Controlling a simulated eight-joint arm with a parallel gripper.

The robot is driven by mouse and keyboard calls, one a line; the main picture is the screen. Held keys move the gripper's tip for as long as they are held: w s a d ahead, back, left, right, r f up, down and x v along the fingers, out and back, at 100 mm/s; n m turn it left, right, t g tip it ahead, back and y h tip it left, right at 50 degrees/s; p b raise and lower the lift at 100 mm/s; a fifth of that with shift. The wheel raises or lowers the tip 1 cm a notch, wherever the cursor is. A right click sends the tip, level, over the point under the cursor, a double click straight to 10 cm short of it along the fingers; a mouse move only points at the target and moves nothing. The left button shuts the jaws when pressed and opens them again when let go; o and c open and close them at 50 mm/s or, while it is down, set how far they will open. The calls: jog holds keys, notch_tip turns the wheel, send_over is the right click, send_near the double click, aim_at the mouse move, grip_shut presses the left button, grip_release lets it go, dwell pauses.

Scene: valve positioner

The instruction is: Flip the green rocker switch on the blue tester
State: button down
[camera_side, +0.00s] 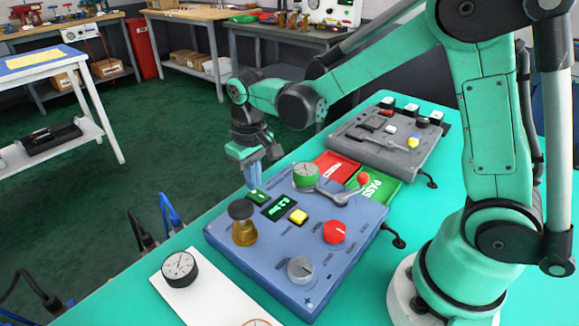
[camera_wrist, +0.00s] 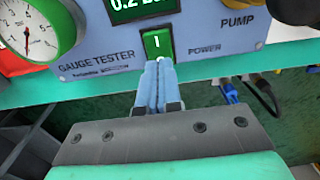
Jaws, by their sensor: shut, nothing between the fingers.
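The blue tester (camera_side: 282,268) sits on the teal table, with a lit display, knobs, a yellow button and a gauge. Its green rocker switch (camera_side: 256,196) is near the tester's far left edge. In the wrist view the green rocker switch (camera_wrist: 156,44) shows a white "I" mark, between the "GAUGE TESTER" and "POWER" labels. My gripper (camera_side: 250,182) points down at the switch with its blue fingers together and empty. In the wrist view the gripper tips (camera_wrist: 158,64) are at the switch's near edge and hide it; I cannot tell whether they touch it.
A brass pump with a black knob (camera_side: 241,211) stands left of the switch. The round gauge (camera_side: 306,176) and a red-balled lever (camera_side: 363,180) are to the right. Red and green trays (camera_side: 336,166) and a grey device (camera_side: 385,140) lie behind. A white board with a dial gauge (camera_side: 180,269) is at front left.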

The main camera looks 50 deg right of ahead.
aim_at(269, 204)
jog(key=shift+f, duration=0.45)
jog(key=shift+w+f, duration=0.1)
jog(key=shift+f, duration=0.15)
jog(key=shift+s+r, duration=0.2)
jog(key=shift+s, duration=0.65)
notch_tip(269, 204, up, 14)
jog(key=s, duration=0.2)
dwell(0.4)
